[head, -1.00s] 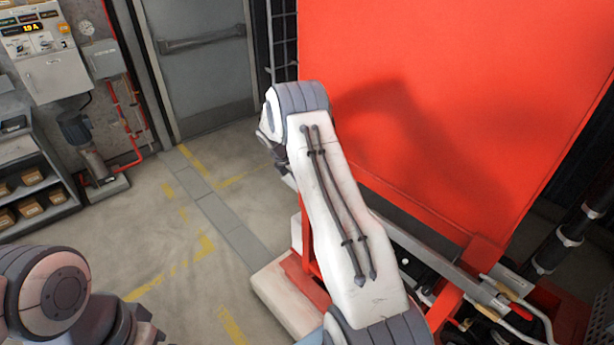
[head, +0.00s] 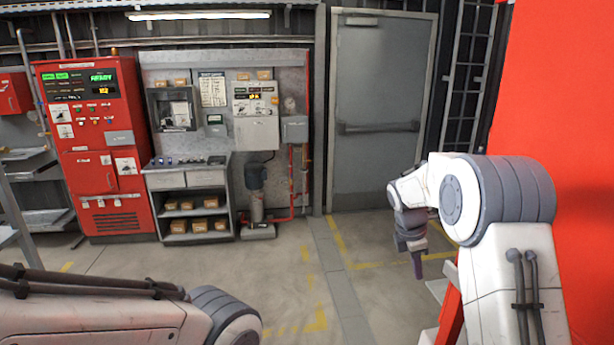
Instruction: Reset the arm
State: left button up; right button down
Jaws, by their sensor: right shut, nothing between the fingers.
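My right arm rises at the right of the head view, bends over at its grey-banded elbow and reaches forward. My right gripper (head: 418,265) hangs at its end, pointing down, with its fingers together and nothing in them. It is over the floor, in front of the grey door and left of the red panel. My left arm comes in low from the left edge, with a rounded grey joint at its end. The left gripper is not in view.
A large red panel (head: 570,120) stands close at the right. A grey door (head: 377,100) is at the back. A red control cabinet (head: 98,150), a shelf unit (head: 190,195) with boxes and a small pump (head: 256,195) line the back wall. The middle floor (head: 270,265) is clear.

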jog(key=s+a+m+y+b, duration=0.3)
jog(key=s+a+m, duration=0.2)
jog(key=s+a, duration=1.4)
jog(key=s+a+f+m+b, duration=0.1)
jog(key=s+a+m, duration=0.1)
jog(key=s, duration=0.6)
jog(key=s+a+f+m+g+y+b, duration=0.1)
jog(key=s+a+f+m, duration=0.1)
jog(key=s, duration=0.6)
jog(key=shift+s+a+f+m, duration=0.3)
jog(key=shift+a+m, duration=0.3)
jog(key=shift+a, duration=0.45)
